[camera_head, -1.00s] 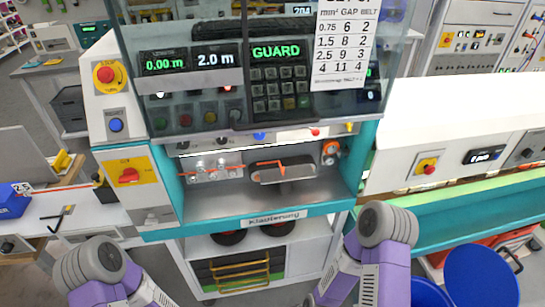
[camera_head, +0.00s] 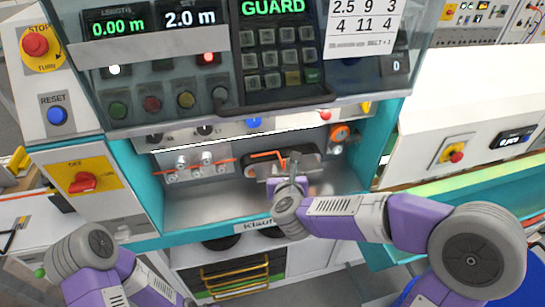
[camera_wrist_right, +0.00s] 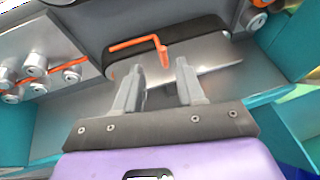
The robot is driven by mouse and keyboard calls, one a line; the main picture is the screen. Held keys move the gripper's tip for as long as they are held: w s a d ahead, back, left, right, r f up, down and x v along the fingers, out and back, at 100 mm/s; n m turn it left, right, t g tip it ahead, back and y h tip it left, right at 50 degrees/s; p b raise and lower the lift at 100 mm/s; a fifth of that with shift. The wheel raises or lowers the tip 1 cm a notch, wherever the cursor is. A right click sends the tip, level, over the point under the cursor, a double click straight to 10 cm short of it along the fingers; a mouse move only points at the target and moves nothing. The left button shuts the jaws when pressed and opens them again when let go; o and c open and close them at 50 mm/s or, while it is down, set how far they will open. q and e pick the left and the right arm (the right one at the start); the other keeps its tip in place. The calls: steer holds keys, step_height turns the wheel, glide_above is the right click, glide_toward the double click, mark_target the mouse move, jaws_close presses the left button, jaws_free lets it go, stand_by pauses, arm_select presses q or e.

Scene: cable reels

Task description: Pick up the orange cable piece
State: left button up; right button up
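The orange cable piece (camera_head: 266,154) lies at the dark belt unit (camera_head: 254,170) inside the machine's open bay. In the right wrist view the cable piece (camera_wrist_right: 134,43) runs along the dark belt unit (camera_wrist_right: 195,35), with a short end bent down. My right gripper (camera_head: 288,168) reaches into the bay in front of the belt unit and hides part of it. In the right wrist view its two grey fingers (camera_wrist_right: 161,76) are apart with nothing between them, and the bent end shows just beyond the gap. Only my left arm shows at lower left; its gripper is not in view.
Metal rollers (camera_head: 195,165) with an orange strand stand left of the belt unit. An orange round part (camera_head: 339,134) sits at right. The guard panel (camera_head: 160,60) hangs above the bay. A metal floor (camera_head: 195,205) and teal side walls bound the bay.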

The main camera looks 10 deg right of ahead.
steer(key=x, duration=0.5)
steer(key=r+x, duration=0.1)
steer(key=x, duration=0.1)
steer(key=shift+w+d, duration=0.3)
steer(key=shift+d, duration=0.05)
steer(key=shift+c, duration=0.3)
jaws_close()
